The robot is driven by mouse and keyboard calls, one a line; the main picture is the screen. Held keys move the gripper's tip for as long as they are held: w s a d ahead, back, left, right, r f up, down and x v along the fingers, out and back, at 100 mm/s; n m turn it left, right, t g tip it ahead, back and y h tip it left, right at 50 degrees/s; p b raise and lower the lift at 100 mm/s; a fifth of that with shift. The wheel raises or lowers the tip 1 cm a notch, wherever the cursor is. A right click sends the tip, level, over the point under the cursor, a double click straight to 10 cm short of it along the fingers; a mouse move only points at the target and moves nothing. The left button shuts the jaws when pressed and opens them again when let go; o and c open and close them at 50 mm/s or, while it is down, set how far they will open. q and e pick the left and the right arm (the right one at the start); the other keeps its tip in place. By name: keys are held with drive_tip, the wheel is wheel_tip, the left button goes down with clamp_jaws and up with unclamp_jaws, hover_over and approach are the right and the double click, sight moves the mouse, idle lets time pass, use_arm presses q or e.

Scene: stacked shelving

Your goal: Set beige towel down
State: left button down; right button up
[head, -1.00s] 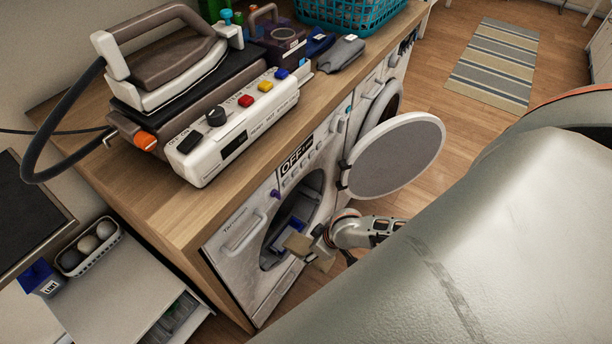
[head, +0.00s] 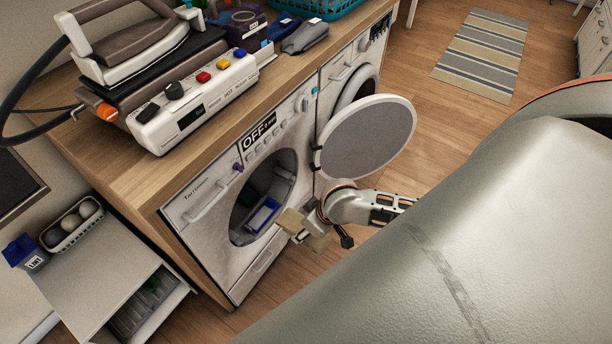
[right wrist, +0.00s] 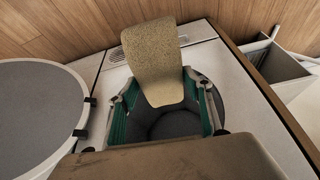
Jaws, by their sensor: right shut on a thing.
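My right gripper (head: 303,228) is shut on the beige towel (head: 292,221), in front of the open front-loading machine (head: 190,232) in the head view. The towel shows on both sides of the fingers, and the lower part hangs over the floor. In the right wrist view, the towel (right wrist: 155,50) stands out beyond the gripper (right wrist: 162,88), with the dark round opening behind it. A blue-and-white item (head: 263,214) lies inside the opening. My left gripper is not in view.
The round door (head: 370,137) stands open right of the opening. An open drawer (head: 145,300) is at lower left. Floor near the striped rug is clear.

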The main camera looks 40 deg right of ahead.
drive_tip(key=w+a+r+m, duration=0.1)
drive_tip(key=r, duration=1.5)
drive_tip(key=w+a+r+m+h, duration=0.1)
drive_tip(key=w+a+r+m, duration=0.1)
drive_tip(key=r, duration=1.4)
drive_tip(key=shift+w+a, duration=0.25)
drive_tip(key=shift+d+f, duration=0.1)
